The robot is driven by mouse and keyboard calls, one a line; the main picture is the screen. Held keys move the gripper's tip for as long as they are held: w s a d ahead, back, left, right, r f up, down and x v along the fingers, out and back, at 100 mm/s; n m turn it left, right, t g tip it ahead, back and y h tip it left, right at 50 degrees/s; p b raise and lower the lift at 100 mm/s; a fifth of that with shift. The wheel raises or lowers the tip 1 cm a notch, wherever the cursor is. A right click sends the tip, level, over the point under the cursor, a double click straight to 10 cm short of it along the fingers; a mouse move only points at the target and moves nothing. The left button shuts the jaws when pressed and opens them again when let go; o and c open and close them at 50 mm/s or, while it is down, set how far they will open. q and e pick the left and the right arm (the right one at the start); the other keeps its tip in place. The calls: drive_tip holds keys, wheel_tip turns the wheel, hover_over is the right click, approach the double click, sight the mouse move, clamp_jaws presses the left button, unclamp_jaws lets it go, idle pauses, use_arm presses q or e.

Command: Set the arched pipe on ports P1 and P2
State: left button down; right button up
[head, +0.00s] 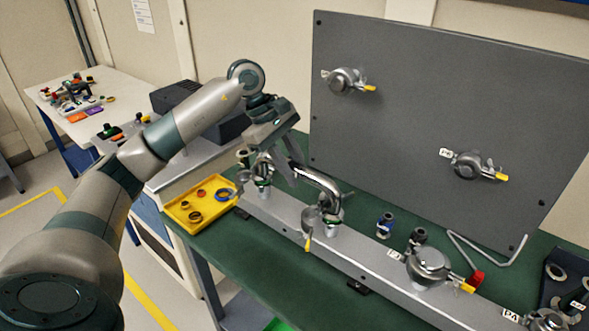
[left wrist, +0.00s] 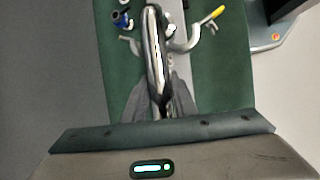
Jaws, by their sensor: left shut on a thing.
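The arched pipe (head: 318,179) is a shiny metal tube, bent over the front rail. My left gripper (head: 284,166) is shut on it from above; in the left wrist view its fingers (left wrist: 161,103) lie on either side of the pipe (left wrist: 154,50). The pipe's right end comes down at a port with an open clamp (head: 311,217) and yellow-tipped lever. Its left side is partly hidden by my gripper, near another port (head: 263,188) on the rail. I cannot read labels P1 or P2, nor tell whether the pipe ends touch the ports.
The grey rail (head: 357,257) runs along the green bench (head: 385,202). A yellow tray (head: 184,222) with rings stands left. A blue fitting (head: 385,225), a capped clamp (head: 427,263) and a bent hex key (head: 490,262) with a red part lie right. A dark panel (head: 420,110) with two clamped ports rises behind.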

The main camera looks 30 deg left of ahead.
use_arm(q)
drive_tip(key=shift+b, duration=0.35)
use_arm(e)
drive_tip(key=shift+f, duration=0.3)
use_arm(q)
drive_tip(key=shift+f, duration=0.1)
use_arm(e)
drive_tip(key=shift+a, duration=0.1)
idle(0.7)
use_arm(q)
drive_tip(key=c, duration=1.4)
unclamp_jaws()
drive_tip(key=shift+o, duration=0.2)
use_arm(e)
drive_tip(key=shift+f, duration=0.1)
use_arm(q)
drive_tip(key=b+v, duration=0.3)
drive_tip(key=v, duration=1.4)
drive_tip(key=shift+a, duration=0.2)
use_arm(e)
drive_tip(key=shift+t, duration=0.7)
drive_tip(key=w, duration=0.1)
drive_tip(key=w+a+f, duration=0.1)
drive_tip(key=w, duration=0.1)
drive_tip(key=w+a+f, duration=0.1)
drive_tip(key=shift+w+f, duration=0.1)
drive_tip(key=shift+w, duration=0.15)
